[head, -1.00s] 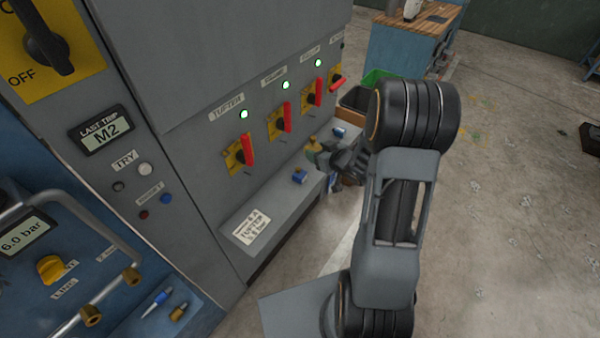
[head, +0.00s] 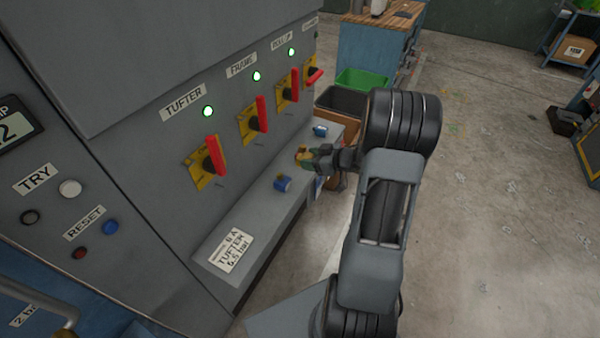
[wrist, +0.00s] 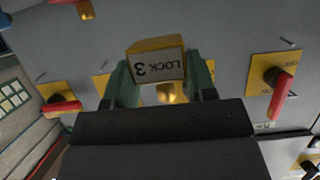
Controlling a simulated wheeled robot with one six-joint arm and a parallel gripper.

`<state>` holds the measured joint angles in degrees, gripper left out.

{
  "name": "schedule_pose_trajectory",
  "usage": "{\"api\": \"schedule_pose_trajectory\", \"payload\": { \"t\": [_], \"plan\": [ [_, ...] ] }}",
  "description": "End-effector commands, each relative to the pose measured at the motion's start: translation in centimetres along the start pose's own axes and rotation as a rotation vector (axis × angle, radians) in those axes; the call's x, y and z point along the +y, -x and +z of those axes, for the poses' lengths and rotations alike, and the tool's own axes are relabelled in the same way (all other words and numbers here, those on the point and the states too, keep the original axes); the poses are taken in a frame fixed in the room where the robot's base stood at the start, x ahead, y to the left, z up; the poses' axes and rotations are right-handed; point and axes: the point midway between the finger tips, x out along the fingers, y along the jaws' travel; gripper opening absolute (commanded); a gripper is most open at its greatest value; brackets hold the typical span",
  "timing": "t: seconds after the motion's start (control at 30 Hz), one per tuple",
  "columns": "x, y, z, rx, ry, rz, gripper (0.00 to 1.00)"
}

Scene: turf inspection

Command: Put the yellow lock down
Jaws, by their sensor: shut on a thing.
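The yellow lock (wrist: 156,62), labelled "LOCK 3", sits between the green fingers of my gripper (wrist: 160,85) in the wrist view. In the head view my gripper (head: 310,158) is shut on the yellow lock (head: 301,154), over the grey ledge (head: 222,238) of the machine cabinet. A gap between the lock and the ledge cannot be made out. A blue lock (head: 283,183) rests on the ledge nearer to me, and another blue lock (head: 320,130) lies farther along it.
Red-handled switches on yellow plates, such as the TUFTER switch (head: 216,156), stand out above the ledge. A paper label (head: 232,251) lies on its near end. Black (head: 342,101) and green (head: 362,79) bins stand beyond. The floor to the right is open.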

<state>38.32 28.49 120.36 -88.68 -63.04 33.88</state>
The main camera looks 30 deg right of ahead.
Motion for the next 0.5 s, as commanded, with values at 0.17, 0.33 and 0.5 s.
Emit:
{"api": "schedule_pose_trajectory", "payload": {
  "t": [0.17,0.33,0.5],
  "plan": [
    [0.7,-3.2,2.1,-0.001,-0.002,-0.003,0.27],
    [1.1,-4.7,2.8,-0.001,0.0,-0.003,0.27],
    [1.3,-5.2,3.1,-0.001,0.0,-0.002,0.27]
  ]
}}
